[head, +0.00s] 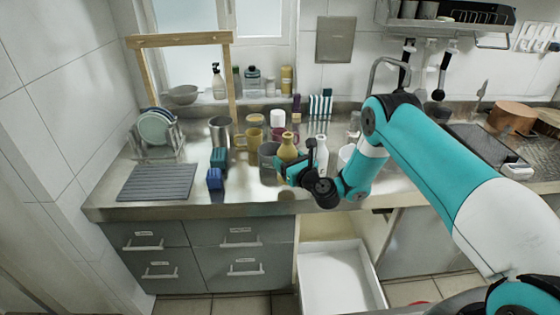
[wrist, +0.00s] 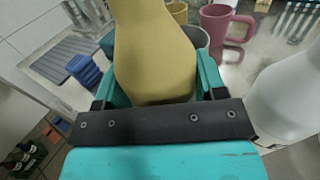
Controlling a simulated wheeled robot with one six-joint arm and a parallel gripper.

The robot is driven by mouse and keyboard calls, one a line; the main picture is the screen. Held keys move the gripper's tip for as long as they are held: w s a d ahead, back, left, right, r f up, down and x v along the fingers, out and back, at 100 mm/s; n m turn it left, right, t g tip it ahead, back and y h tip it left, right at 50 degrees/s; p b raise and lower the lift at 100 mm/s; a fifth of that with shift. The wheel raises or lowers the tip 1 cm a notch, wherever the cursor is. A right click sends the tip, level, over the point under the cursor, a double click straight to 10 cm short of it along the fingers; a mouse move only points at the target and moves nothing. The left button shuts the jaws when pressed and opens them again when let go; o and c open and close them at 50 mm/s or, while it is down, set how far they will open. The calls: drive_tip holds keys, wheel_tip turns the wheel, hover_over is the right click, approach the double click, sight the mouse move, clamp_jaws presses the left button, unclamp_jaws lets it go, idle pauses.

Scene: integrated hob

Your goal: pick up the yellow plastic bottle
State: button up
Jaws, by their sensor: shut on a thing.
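The yellow plastic bottle (head: 287,150) is at my gripper (head: 283,170), above the front part of the metal counter (head: 245,203). In the wrist view the yellow bottle (wrist: 153,55) is upright between the two teal fingers of my gripper (wrist: 155,90), which is shut on it. The bottle's lower end is hidden behind the dark gripper bar, and its top is cut off by the frame. I cannot tell whether its base touches the counter.
A white bottle (head: 321,155) stands close right of my gripper. A grey cup (head: 268,160) is just behind the bottle, with a pink mug (wrist: 222,25) beyond. Blue sponges (head: 215,178) and a grey mat (head: 157,183) lie left. An open white drawer (head: 338,278) juts out below.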

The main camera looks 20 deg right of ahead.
sight(294, 157)
drive_tip(key=s+r+b, duration=0.1)
drive_tip(key=s+b, duration=0.1)
drive_tip(key=b, duration=0.2)
drive_tip(key=s+d+b, duration=0.1)
drive_tip(key=s+b, duration=0.1)
drive_tip(key=b, duration=0.2)
drive_tip(key=s+d+r+b, duration=0.1)
drive_tip(key=b, duration=0.3)
drive_tip(key=shift+s+r+b, duration=0.3)
drive_tip(key=shift+s, duration=0.1)
drive_tip(key=shift+s+d+r+b, duration=0.2)
drive_tip(key=shift+s+r+b, duration=0.15)
drive_tip(key=shift+s+r, duration=0.25)
drive_tip(key=shift+s+d+r+b, duration=0.2)
drive_tip(key=shift+s+r+b, duration=0.15)
drive_tip(key=shift+s, duration=0.4)
drive_tip(key=o, duration=0.3)
drive_tip(key=c, duration=0.5)
